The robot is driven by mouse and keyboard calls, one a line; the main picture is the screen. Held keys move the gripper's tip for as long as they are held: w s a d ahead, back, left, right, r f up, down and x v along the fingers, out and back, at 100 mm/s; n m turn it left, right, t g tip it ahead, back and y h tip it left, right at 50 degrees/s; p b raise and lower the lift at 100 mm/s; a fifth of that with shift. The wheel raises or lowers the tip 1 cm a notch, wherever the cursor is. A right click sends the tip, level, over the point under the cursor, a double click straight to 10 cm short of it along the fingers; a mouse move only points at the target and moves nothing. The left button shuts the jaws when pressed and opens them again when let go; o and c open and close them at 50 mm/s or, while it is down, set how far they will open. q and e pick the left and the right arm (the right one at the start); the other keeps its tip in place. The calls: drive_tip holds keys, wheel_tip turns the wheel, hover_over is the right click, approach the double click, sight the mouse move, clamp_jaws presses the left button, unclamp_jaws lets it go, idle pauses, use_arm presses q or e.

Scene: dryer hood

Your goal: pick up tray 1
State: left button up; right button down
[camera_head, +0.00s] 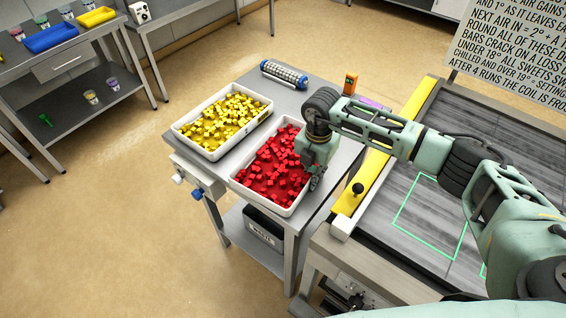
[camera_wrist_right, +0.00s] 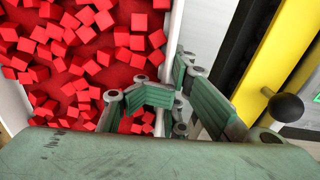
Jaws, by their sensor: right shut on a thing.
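A white tray of red cubes (camera_head: 238,178) sits on the small metal table. A second white tray of yellow pieces (camera_head: 181,128) sits beside it on the left. I cannot read any number on either tray. My right gripper (camera_head: 314,182) is at the right-hand wall of the red tray. In the wrist view the right gripper (camera_wrist_right: 182,108) has a finger on each side of the white wall of the red tray (camera_wrist_right: 172,45) and is shut on it. The gripper hides part of that wall. My left gripper is not in view.
A grey cylinder roll (camera_head: 284,74) and an orange device (camera_head: 350,84) lie at the table's back. A machine with a yellow bar (camera_head: 382,152) and black knob (camera_head: 357,188) stands close on the right. Open floor (camera_head: 120,230) lies left.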

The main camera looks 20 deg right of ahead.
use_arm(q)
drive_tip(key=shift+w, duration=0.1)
use_arm(e)
drive_tip(key=shift+w+a+r, duration=0.1)
drive_tip(key=shift+r, duration=0.05)
drive_tip(key=shift+w+r, duration=0.1)
drive_tip(key=shift+r+b, duration=0.65)
drive_tip(key=shift+r, duration=0.05)
drive_tip(key=shift+s+r+b, duration=0.2)
drive_tip(key=shift+r+b, duration=0.65)
drive_tip(key=shift+r, duration=0.35)
use_arm(q)
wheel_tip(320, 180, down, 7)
drive_tip(key=b, duration=0.4)
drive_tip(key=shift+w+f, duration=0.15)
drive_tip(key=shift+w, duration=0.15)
use_arm(e)
drive_tip(key=s+d+r, duration=0.7)
drive_tip(key=s, duration=0.2)
drive_tip(key=shift+s, duration=0.15)
drive_tip(key=c, duration=2.5)
unclamp_jaws()
drive_tip(key=shift+c, duration=0.2)
